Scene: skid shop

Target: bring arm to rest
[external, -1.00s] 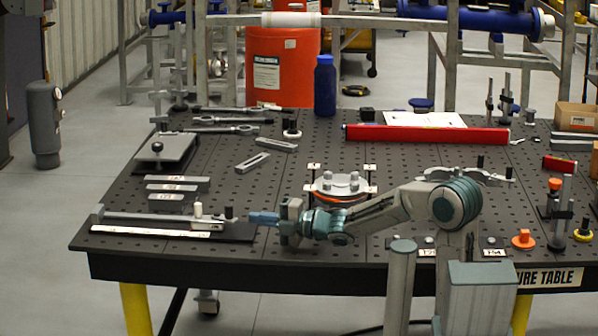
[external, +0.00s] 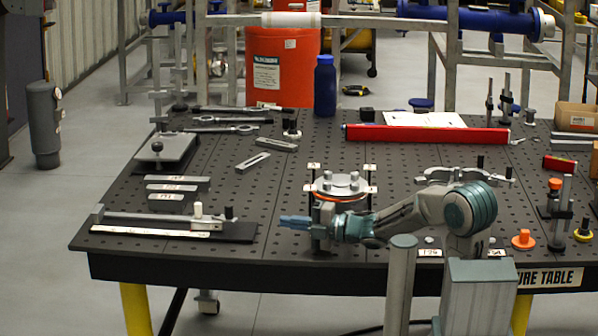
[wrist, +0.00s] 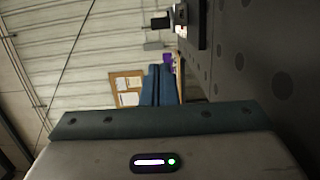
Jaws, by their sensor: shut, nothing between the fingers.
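My gripper (external: 294,222) is above the front part of the black fixture table (external: 120,205), its blue fingers pointing left. The fingers are shut with nothing between them. They are apart from the clamp fixture (external: 185,225) to their left. In the wrist view the blue fingers (wrist: 158,86) show together at the centre, with the table surface (wrist: 262,60) along the right side.
A flanged round part (external: 340,186) on posts stands just behind my gripper. A red bar (external: 428,134) and a blue bottle (external: 325,86) are farther back. Several grey bars (external: 172,188) lie at left. An orange knob (external: 523,240) is at right.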

